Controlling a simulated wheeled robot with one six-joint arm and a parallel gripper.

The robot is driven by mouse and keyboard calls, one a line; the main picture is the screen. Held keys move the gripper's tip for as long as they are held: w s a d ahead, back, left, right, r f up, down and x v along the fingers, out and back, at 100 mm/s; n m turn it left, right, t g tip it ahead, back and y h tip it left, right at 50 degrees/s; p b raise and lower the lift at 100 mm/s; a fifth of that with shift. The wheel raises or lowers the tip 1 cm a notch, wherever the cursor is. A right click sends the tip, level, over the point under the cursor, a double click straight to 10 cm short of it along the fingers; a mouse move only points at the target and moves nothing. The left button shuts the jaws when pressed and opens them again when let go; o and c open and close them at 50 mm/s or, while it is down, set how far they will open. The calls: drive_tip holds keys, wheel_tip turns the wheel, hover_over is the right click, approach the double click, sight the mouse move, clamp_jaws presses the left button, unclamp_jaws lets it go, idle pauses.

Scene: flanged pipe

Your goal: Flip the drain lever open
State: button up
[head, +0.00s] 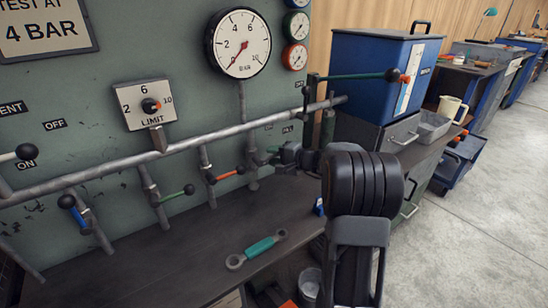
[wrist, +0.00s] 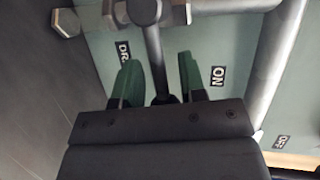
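The drain lever (wrist: 154,42) is a dark bar with a rounded end near the top of the wrist view. My gripper (wrist: 158,60) has green finger pads, one on each side of the lever. Gaps show between the pads and the bar, so the gripper is open around it. The lower part of the lever is hidden behind the gripper body. In the head view my arm largely blocks this spot, and the lever cannot be made out there.
A grey pipe (head: 180,148) crosses the panel, with several small levers below it. A gauge (head: 238,43) is above. A wrench with a teal grip (head: 257,250) lies on the bench (head: 150,275). A blue box (head: 375,80) stands right of the panel; open floor lies farther right.

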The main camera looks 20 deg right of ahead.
clamp_jaws()
idle(0.3)
drive_tip(key=shift+r, duration=0.1)
